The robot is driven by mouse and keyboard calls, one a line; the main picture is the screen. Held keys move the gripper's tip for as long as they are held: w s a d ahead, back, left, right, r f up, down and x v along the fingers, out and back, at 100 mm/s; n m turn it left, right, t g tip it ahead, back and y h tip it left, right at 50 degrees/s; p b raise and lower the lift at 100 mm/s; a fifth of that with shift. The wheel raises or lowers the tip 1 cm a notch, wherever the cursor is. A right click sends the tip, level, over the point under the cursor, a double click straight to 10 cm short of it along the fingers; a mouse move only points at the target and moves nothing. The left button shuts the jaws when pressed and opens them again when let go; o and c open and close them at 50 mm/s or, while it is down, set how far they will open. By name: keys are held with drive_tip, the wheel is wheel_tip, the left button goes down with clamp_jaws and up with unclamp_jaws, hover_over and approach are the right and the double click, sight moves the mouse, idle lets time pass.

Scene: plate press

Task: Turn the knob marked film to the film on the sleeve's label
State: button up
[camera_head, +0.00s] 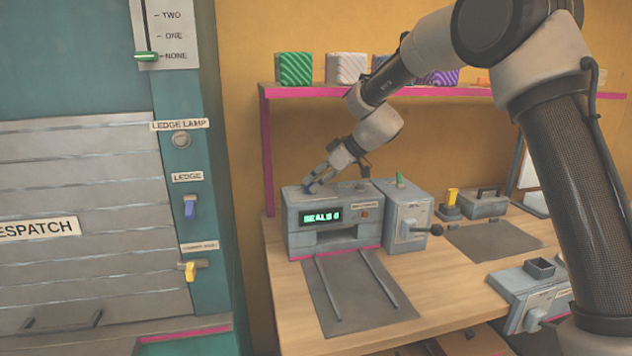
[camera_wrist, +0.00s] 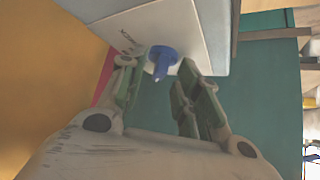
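A blue knob (camera_wrist: 162,60) stands on the pale top of the press (camera_head: 300,225), at its back left corner. My gripper (camera_head: 313,182) is above that corner. In the wrist view my gripper (camera_wrist: 160,82) is open, with the knob between and just beyond its green fingertips; I see no clear contact. The knob's pointer setting is unclear. The press display (camera_head: 321,217) shows SEALS and an unclear digit. I cannot make out a sleeve label.
A grey box with a lever (camera_head: 408,215) adjoins the press on the right. A dark mat with two rails (camera_head: 352,290) lies in front. A shelf (camera_head: 350,91) with wrapped parcels is behind. The DESPATCH shutter (camera_head: 80,270) and a teal switch panel stand left.

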drive_tip(key=shift+w+a+f, duration=0.1)
drive_tip(key=shift+a+f, duration=0.15)
drive_tip(key=c, duration=0.7)
drive_tip(key=m+t, duration=0.1)
drive_tip(key=m+t+h, duration=0.1)
drive_tip(key=shift+s+a+f+m, duration=0.1)
drive_tip(key=shift+s+a+m, duration=0.05)
drive_tip(key=shift+s+m, duration=0.25)
drive_tip(key=shift+m+t+h, duration=0.5)
drive_tip(key=shift+m, duration=0.4)
drive_tip(key=shift+w, duration=0.1)
drive_tip(key=o, duration=0.7)
